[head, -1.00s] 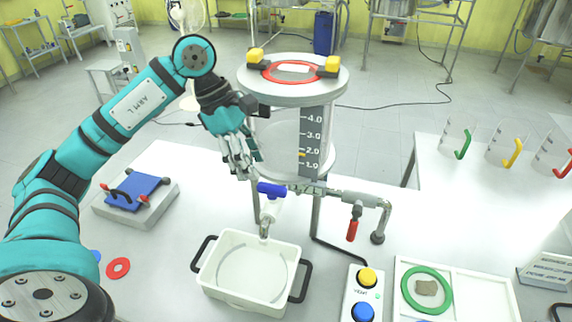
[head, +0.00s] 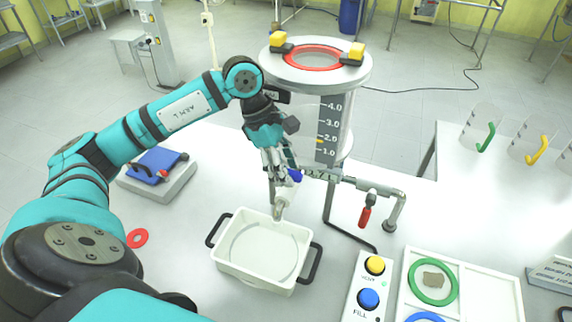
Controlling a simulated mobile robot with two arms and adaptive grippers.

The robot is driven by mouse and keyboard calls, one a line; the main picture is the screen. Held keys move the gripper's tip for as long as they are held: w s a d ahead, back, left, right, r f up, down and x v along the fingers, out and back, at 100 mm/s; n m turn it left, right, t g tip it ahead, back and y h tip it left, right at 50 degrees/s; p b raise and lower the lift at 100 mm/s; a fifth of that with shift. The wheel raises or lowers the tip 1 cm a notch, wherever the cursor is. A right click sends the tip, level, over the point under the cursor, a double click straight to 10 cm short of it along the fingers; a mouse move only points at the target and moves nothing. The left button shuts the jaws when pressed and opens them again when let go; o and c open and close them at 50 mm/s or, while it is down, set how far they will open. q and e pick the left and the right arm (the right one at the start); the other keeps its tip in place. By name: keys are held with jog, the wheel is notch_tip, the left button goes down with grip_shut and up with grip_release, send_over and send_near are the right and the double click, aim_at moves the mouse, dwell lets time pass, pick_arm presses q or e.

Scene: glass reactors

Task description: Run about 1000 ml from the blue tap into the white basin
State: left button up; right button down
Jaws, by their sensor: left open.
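The glass reactor (head: 340,112) has a level scale and stands behind the white basin (head: 232,268). The blue tap (head: 296,176) is at its lower front, its blue handle partly covered by my fingers. The tap's spout (head: 281,208) points down over the basin's back part. No stream shows below it. The basin has black handles and a faint curved line inside; I cannot tell whether it holds liquid. My left gripper (head: 282,168) is open, its fingers pointing down right beside the blue handle. I cannot tell whether they touch it. My right gripper is not in view.
A tap with a red handle (head: 365,217) sits on the pipe to the right. A button box (head: 362,287) with yellow and blue buttons stands right of the basin. A white tray (head: 483,292) with a green ring lies further right. A blue pad on a block (head: 160,178) stands left.

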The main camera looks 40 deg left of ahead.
pick_arm(q)
jog(key=c, duration=0.5)
grip_shut()
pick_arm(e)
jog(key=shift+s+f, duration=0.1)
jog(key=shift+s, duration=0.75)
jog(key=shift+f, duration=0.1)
pick_arm(q)
jog(key=n+t+b, duration=0.1)
jog(key=n+b, duration=0.1)
jog(key=b, duration=0.1)
jog(key=shift+f+n, duration=0.2)
jog(key=shift+n, duration=0.2)
jog(key=shift+r+n+t+y+b, duration=0.1)
jog(key=shift+n+t+y+b, duration=0.3)
jog(key=shift+n+b, duration=0.75)
jog(key=shift+r+n+t+y+b, duration=0.15)
jog(key=shift+n+t+y+b, duration=0.2)
jog(key=shift+n+b, duration=0.6)
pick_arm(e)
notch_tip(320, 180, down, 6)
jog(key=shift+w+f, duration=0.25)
pick_arm(q)
jog(key=shift+n, duration=0.4)
